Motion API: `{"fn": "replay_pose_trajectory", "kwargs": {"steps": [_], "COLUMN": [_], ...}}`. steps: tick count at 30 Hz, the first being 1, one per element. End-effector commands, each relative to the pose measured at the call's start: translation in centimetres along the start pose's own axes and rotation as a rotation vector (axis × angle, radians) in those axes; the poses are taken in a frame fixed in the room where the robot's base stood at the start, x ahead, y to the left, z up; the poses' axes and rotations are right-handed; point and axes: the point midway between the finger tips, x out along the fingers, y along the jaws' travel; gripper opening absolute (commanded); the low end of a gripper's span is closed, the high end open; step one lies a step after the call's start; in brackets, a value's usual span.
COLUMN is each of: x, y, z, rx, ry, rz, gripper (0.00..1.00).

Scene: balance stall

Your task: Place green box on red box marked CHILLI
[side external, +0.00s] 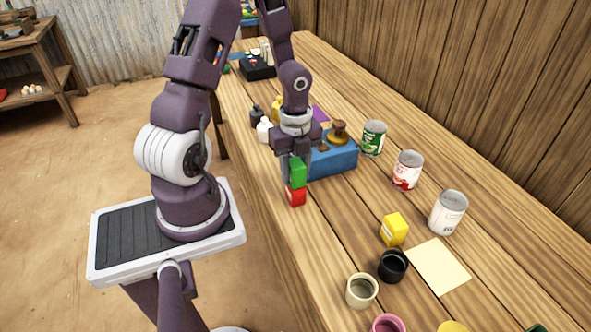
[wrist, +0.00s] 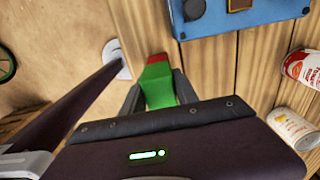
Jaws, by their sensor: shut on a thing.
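The green box (side external: 298,172) is between the fingers of my gripper (side external: 290,172), upright in the side view. It also shows between the fingers in the wrist view (wrist: 158,86). The red box (side external: 296,196) is directly below the green box, near the table's front edge. The two look touching or nearly so; I cannot tell whether there is a gap. In the wrist view the red box (wrist: 158,59) shows just past the green box's end. Its CHILLI marking is not readable. My gripper is shut on the green box.
A blue box-like stand (side external: 335,160) with a brass knob is close behind my gripper. Cans (side external: 407,170) stand along the right. A yellow box (side external: 394,229), a black cup (side external: 393,266) and a cream cup (side external: 361,290) stand nearer the camera. Table is clear around the red box's right.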

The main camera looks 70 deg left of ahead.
Motion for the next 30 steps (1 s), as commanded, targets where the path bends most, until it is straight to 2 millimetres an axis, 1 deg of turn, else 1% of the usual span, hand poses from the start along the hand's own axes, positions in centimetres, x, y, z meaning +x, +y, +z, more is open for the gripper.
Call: {"fn": "replay_pose_trajectory", "kwargs": {"steps": [1,2,3,4,12,15,17,27,30], "x": [0.1,0.1,0.1,0.0,0.0,-0.6,-1.5,-9.7,-11.3], "y": [0.0,0.0,0.0,0.0,0.0,-0.1,-0.1,-0.1,-0.1], "z": [0.0,0.0,0.0,0.0,0.0,0.1,0.1,0.1,0.2], "rx": [0.001,0.000,0.000,0.000,-0.001,-0.005,-0.005,-0.005,-0.005], "ry": [0.000,0.000,0.000,0.000,0.000,-0.001,-0.001,-0.005,-0.005], "rz": [0.000,0.000,0.000,0.000,0.000,-0.003,-0.006,-0.005,-0.003], "gripper": [0.40,0.46,0.54,0.58,0.58,0.58,0.58,0.58,0.58]}}
